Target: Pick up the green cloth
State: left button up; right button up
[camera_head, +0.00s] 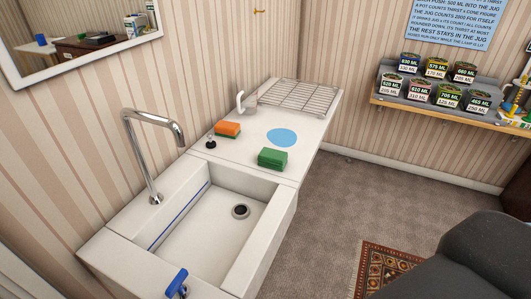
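A green folded block that looks like the green cloth (272,158) lies on the white counter (313,132) behind the sink, near the counter's right edge. It rests just in front of a flat blue disc (282,137). Its top is bright green and its front side is darker. Nothing covers it. Neither of my grippers shows in this view.
The white sink (205,235) is in front, with a tall chrome tap (152,150) at left. An orange-and-green sponge (227,129), a small black-based item (211,141) and a wire rack (300,97) share the counter. A dark grey rounded shape (475,260) fills the lower right.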

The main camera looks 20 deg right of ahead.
aim_at(273, 158)
jog(key=l+u, duration=0.35)
jog(key=l, duration=0.75)
jog(key=l+u, duration=0.35)
jog(key=l, duration=0.8)
jog(key=k, duration=0.05)
